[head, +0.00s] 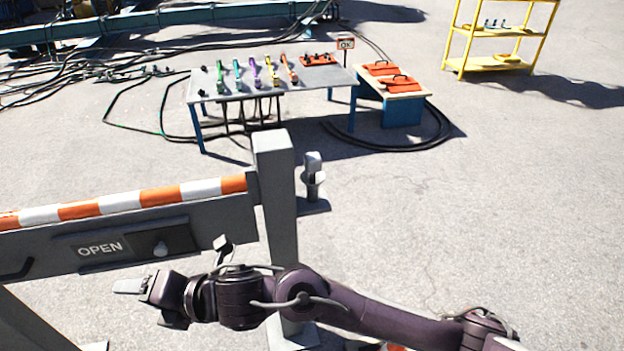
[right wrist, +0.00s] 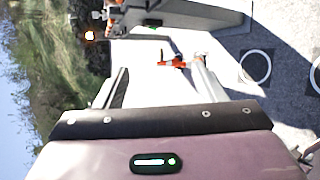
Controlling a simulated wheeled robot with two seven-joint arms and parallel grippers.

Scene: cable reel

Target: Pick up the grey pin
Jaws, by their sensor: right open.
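A small upright grey piece (head: 313,168), which looks like the grey pin, stands in a holder on a bracket at the right side of the grey post (head: 275,180). I cannot make out the pin there. My left gripper is not in view.
The barrier's orange-and-white bar (head: 140,199) runs left from the post. Behind stand a table (head: 240,92) with coloured tools, a bench (head: 402,92) with orange items and a yellow shelf (head: 490,65). Black cables lie around the table. The ground at right is clear.

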